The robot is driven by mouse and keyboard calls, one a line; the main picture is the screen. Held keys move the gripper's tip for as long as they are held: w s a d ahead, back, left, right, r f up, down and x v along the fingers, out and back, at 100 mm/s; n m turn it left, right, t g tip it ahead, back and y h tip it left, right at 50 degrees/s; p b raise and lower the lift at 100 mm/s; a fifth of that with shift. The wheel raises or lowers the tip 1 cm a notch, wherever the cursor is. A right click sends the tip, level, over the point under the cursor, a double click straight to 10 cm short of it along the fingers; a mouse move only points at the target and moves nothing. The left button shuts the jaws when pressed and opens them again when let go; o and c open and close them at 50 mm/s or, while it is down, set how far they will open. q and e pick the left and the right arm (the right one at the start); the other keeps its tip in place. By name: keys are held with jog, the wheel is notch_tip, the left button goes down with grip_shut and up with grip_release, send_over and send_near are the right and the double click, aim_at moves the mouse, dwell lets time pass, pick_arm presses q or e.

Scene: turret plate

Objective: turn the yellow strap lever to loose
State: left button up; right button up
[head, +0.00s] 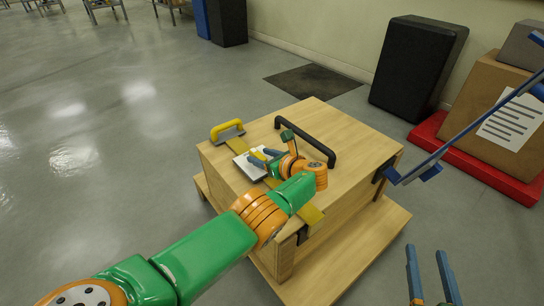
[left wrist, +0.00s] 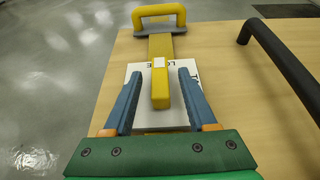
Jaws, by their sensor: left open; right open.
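The yellow lever (left wrist: 160,92) lies over a white label plate (left wrist: 203,87) in the left wrist view. The plate carries partly hidden black letters; "LO" shows beyond the lever and "T" to the right. My left gripper (left wrist: 160,73) is open, with one blue finger on each side of the lever; I see gaps on both sides. In the head view my left gripper (head: 260,157) is above the box top and hides most of the lever. The yellow strap (head: 310,214) runs across the box. My right gripper (head: 433,270) is open and empty at the lower right.
The wooden box (head: 338,125) stands on a wooden base (head: 350,260). A black handle (head: 305,138) rises right of the lever; a yellow loop handle (head: 228,128) stands at the far left edge. A blue bar (head: 465,128) crosses the right side. Floor on the left is clear.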

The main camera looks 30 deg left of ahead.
aim_at(261, 156)
pick_arm(q)
jog(key=shift+p+v, duration=0.8)
jog(key=shift+v, duration=0.2)
jog(key=p+v, duration=0.2)
jog(key=v, duration=0.1)
pick_arm(e)
jog(key=s+d+f+g+h, duration=0.1)
jog(key=s+d+f+g, duration=0.1)
jog(key=s+f+g, duration=0.4)
jog(key=s+d+f+g+h, duration=0.2)
jog(key=s+d+f+g, duration=0.1)
jog(key=s+f+g, duration=0.4)
notch_tip(261, 156, down, 4)
jog(key=shift+s+f+m, duration=0.2)
jog(key=shift+s+m, duration=0.2)
jog(key=shift+s, duration=0.65)
pick_arm(q)
jog(key=shift+d, duration=0.1)
pick_arm(e)
jog(key=shift+d, duration=0.15)
